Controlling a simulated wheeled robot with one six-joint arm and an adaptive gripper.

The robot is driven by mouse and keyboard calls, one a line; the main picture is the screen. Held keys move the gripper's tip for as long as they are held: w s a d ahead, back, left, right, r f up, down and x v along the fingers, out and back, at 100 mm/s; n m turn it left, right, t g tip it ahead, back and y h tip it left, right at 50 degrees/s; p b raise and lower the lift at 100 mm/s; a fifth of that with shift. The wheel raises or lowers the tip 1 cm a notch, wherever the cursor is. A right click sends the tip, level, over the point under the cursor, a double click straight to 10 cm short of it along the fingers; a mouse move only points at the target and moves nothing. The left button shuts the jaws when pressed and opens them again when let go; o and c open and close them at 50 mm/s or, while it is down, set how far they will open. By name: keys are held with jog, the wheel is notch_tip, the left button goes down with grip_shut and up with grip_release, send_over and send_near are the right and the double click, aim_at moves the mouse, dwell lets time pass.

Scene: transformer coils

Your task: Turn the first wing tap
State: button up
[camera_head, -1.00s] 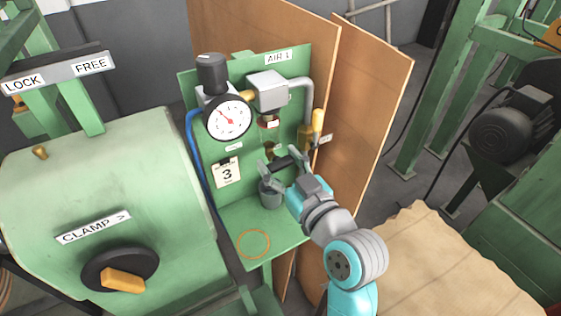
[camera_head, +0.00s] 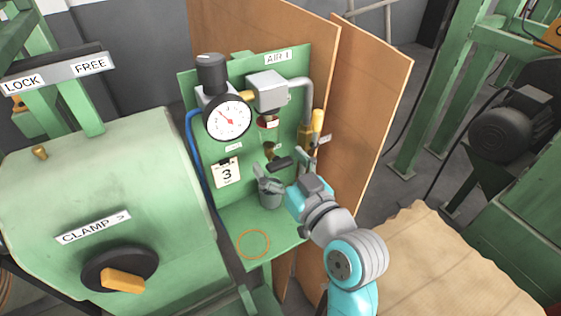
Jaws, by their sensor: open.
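A dark wing-shaped tap handle (camera_head: 280,163) is in the head view, low on the green air panel, below the red-marked bowl (camera_head: 267,123) and a small brass part. My gripper (camera_head: 280,165) is in front of the panel, with one finger to the left of the wing and one to the right. The fingers are spread wide, and I see gaps between them and the wing. I cannot tell how deep the wing lies between them. Part of the pipework behind the fingers is hidden.
A gauge (camera_head: 228,118) and a grey box (camera_head: 267,91) are above. A yellow-handled valve (camera_head: 317,124) is close on the right. Brown boards (camera_head: 368,110) stand behind to the right.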

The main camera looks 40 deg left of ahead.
jog(key=v, duration=1.2)
dwell(0.4)
